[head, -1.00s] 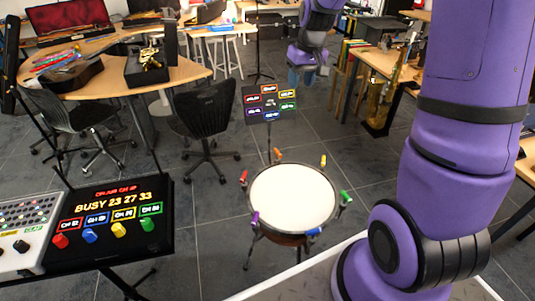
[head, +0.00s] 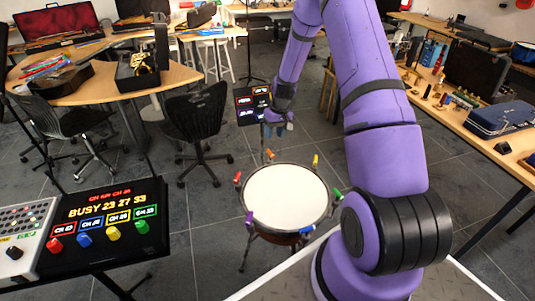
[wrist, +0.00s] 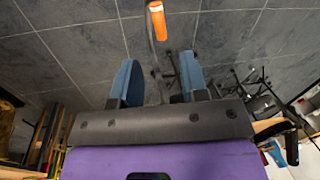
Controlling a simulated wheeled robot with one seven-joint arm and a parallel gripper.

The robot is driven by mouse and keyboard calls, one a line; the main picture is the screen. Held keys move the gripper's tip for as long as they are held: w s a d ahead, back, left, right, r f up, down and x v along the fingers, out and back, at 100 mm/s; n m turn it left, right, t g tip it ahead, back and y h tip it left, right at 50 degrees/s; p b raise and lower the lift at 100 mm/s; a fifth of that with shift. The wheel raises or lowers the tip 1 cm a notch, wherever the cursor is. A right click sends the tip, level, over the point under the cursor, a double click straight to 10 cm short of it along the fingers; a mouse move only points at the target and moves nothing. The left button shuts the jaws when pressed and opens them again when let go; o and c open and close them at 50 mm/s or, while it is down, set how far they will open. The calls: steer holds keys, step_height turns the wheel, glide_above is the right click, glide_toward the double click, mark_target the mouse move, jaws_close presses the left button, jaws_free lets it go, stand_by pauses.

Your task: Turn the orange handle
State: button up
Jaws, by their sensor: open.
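The small orange handle (head: 269,154) stands at the far side of the drum's rim in the head view. In the wrist view the orange handle (wrist: 158,22) shows at the top, beyond and between the fingertips. The round white drum (head: 287,197) stands on a dark stand on the floor. My gripper (head: 277,126) is behind and above the drum's far rim, close to the orange handle but apart from it. In the wrist view its two blue fingers (wrist: 160,74) are spread, with nothing between them.
Red (head: 238,177), yellow (head: 315,160), green (head: 337,194), blue (head: 307,230) and purple (head: 249,218) handles ring the drum. A dark sign (head: 246,104) stands behind my gripper. A black chair (head: 198,125) is left of it. A display console (head: 106,222) is at the left front.

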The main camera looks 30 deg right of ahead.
mark_target(270, 153)
steer(key=f, duration=0.3)
steer(key=a+f, duration=0.1)
steer(key=f, duration=0.2)
steer(key=a+f, duration=0.1)
steer(key=f, duration=0.2)
steer(key=shift+w+f, duration=0.1)
steer(key=shift+f, duration=0.2)
jaws_close()
